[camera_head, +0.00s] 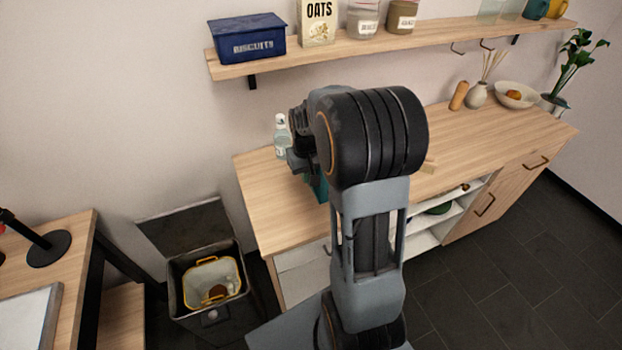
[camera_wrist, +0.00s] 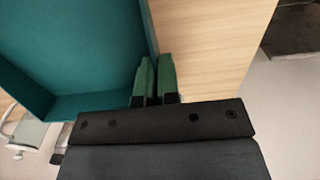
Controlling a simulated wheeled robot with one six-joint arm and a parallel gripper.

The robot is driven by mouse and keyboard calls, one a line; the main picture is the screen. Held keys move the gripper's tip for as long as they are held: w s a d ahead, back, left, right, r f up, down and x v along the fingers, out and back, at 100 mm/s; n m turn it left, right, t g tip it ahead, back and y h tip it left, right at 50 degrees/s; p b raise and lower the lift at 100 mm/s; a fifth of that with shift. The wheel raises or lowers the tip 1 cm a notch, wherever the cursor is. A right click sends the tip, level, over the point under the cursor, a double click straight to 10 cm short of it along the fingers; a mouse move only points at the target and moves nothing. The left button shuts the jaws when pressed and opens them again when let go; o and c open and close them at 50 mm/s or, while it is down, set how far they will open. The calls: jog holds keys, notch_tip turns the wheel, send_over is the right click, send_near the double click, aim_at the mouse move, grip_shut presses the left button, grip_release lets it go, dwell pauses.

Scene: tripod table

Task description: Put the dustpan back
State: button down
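A teal, shallow-walled thing, which I take to be the dustpan (camera_wrist: 75,45), fills the upper left of the wrist view. Its right wall runs down to the narrow gap between the green-tipped fingers of my gripper (camera_wrist: 157,65). The fingers look shut on that wall, one on each side. In the head view only a small teal part of the dustpan (camera_head: 318,188) shows, beside my arm over the wooden counter (camera_head: 265,190). My arm hides most of it and the fingertips there. I cannot tell whether it touches the counter.
A clear bottle (camera_head: 282,136) stands on the counter behind my gripper. A wall shelf (camera_head: 350,48) with a blue biscuit box (camera_head: 247,37) and jars runs above. A dark bin (camera_head: 214,318) holding a yellow-rimmed container stands left of the counter.

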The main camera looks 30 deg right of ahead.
jog(key=w+d+f, duration=0.1)
jog(key=w+f, duration=0.1)
jog(key=w+d+f+p, duration=0.1)
jog(key=w+f, duration=0.1)
jog(key=w, duration=0.1)
jog(key=w+d+f, duration=0.2)
jog(key=f, duration=0.1)
jog(key=shift+w, duration=0.3)
jog(key=shift+w+f+p, duration=0.25)
jog(key=shift+f+p, duration=0.15)
jog(key=shift+f, duration=1.45)
jog(key=shift+f, duration=0.2)
jog(key=c, duration=1.4)
grip_release()
jog(key=shift+o, duration=0.2)
jog(key=shift+r, duration=0.15)
